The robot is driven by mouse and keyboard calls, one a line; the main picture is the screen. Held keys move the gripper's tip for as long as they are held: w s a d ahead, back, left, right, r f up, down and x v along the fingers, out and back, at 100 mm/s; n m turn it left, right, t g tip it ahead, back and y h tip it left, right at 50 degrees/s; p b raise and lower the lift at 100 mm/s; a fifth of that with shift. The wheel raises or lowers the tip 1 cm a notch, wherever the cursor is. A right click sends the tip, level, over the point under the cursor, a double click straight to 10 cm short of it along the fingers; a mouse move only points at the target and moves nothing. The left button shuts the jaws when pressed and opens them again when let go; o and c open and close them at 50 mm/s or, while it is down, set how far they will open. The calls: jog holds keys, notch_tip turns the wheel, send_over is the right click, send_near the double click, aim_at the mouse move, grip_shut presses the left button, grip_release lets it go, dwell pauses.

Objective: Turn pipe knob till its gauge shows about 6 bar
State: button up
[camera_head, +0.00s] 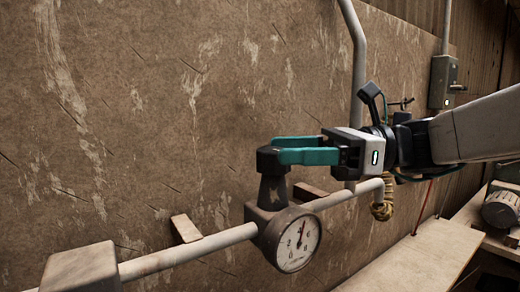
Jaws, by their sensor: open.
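The pipe knob (268,160) is a dark cap on top of a valve body on the pale pipe (190,249). The round white gauge (298,241) faces me just below it. Its thin needle points nearly straight up, leaning slightly right; the numbers are too small to read surely. My gripper (282,150) comes in from the right, level with the knob. Its teal fingers reach to the knob, one on the far side and one on the near side. They are open; I cannot tell if either touches it.
A worn brown wall (140,110) stands close behind the pipe. A vertical pipe (358,80) rises behind my gripper. A pale bench top (425,257) lies at the lower right.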

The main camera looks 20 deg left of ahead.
aim_at(264, 148)
jog(key=x, duration=0.5)
jog(key=shift+c, duration=0.4)
jog(key=c, duration=0.9)
jog(key=shift+d, duration=0.1)
jog(key=shift+m+t, duration=0.3)
jog(key=shift+t, duration=0.1)
jog(key=m+t, duration=0.2)
jog(key=t, duration=0.1)
jog(key=m+t, duration=0.1)
jog(key=t, duration=0.2)
jog(key=m+t, duration=0.2)
jog(key=shift+w+m+t+y, duration=0.3)
jog(key=shift+w+t, duration=0.05)
jog(key=shift+t, duration=0.05)
jog(key=shift+w+m+t+h, duration=0.2)
jog(key=shift+m+t+h, duration=0.3)
jog(key=shift+m+t, duration=0.65)
jog(key=shift+w+m+t+h, duration=0.15)
jog(key=shift+m+t+h, duration=0.5)
jog(key=shift+t, duration=0.8)
jog(key=shift+w+d+m+t+h, duration=0.15)
jog(key=shift+m+t+h, duration=0.2)
jog(key=shift+m+t, duration=0.35)
